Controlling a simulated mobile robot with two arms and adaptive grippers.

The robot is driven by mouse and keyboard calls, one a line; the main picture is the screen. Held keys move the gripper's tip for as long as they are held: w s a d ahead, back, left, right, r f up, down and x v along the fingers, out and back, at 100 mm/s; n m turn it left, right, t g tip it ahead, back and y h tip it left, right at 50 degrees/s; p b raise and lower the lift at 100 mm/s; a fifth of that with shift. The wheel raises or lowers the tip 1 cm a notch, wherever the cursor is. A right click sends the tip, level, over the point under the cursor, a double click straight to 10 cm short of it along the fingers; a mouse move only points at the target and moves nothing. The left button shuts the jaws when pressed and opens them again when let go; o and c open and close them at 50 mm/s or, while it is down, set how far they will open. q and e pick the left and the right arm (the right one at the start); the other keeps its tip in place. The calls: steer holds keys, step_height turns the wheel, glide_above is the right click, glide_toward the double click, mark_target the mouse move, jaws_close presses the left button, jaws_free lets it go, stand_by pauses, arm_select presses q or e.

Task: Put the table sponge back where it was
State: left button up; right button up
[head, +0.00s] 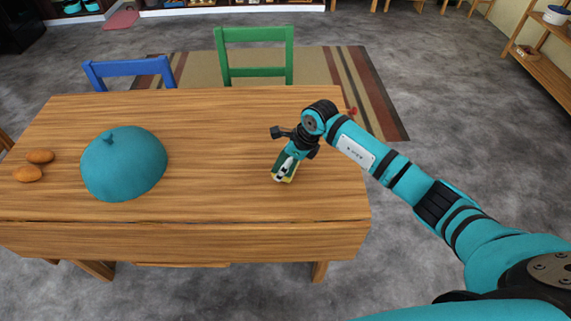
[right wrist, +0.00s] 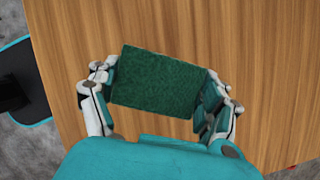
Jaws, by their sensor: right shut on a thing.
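The sponge (right wrist: 158,82) has a dark green scouring face in the right wrist view, and a bit of yellow shows low down in the head view (head: 290,179). My right gripper (head: 284,172) is shut on the sponge, with one finger at each short side in the right wrist view (right wrist: 160,95). The gripper points down at the right part of the wooden table (head: 215,150). I cannot tell whether the sponge touches the tabletop. My left gripper is not in view.
A teal dome-shaped thing (head: 124,163) stands on the table's left part, beside two brown potato-like items (head: 28,173). A blue chair (head: 130,70) and a green chair (head: 253,55) stand behind the table. The table's middle is clear. A wooden shelf (head: 545,65) stands at the far right.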

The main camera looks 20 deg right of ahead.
steer(key=shift+f, duration=0.9)
steer(key=o, duration=1)
steer(key=shift+o, duration=0.2)
steer(key=shift+r, duration=0.2)
steer(key=b+v, duration=0.1)
steer(key=v, duration=1.1)
